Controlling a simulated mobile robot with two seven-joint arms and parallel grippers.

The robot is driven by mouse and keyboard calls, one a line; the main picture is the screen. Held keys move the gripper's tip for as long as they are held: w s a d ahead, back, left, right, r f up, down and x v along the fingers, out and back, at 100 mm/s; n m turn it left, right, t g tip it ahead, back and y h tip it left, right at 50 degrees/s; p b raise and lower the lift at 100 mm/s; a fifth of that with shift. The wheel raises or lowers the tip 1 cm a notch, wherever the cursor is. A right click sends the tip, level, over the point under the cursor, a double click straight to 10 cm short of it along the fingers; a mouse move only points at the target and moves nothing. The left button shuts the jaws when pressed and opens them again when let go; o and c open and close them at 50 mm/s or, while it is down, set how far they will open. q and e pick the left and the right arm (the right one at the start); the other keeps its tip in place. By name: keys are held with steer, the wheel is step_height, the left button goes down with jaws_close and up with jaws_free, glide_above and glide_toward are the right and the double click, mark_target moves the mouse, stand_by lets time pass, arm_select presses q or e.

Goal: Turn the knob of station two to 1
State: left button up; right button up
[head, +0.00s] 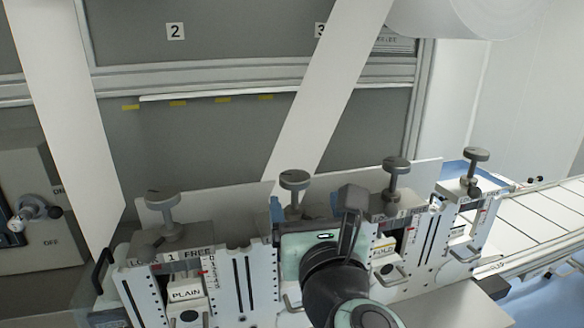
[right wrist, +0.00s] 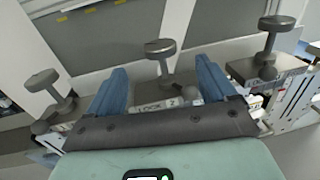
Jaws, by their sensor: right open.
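The knob of station two (head: 295,181) is a grey disc-topped post, second from the left in the row. In the right wrist view this knob (right wrist: 160,48) stands upright over a plate where "LOCK 2" can be read. My right gripper (head: 303,212) is at station two and covers most of its front in the head view. In the right wrist view its blue fingers (right wrist: 158,78) are open, one on each side of the knob's post, with gaps showing. Where the knob points cannot be read. My left gripper is not in view.
Similar knobs stand at station one (head: 163,200), left, and at the "FOLD" station (head: 396,168), right, with another (head: 475,158) farther right. White web strips (head: 330,85) slant down behind. A conveyor (head: 545,215) is at the right.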

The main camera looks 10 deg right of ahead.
mark_target(293, 171)
steer(key=w, duration=0.4)
steer(key=w+p, duration=0.1)
steer(key=w, duration=0.3)
steer(key=w+d+p, duration=0.1)
steer(key=w, duration=0.3)
steer(key=shift+w, duration=0.2)
steer(key=c, duration=1)
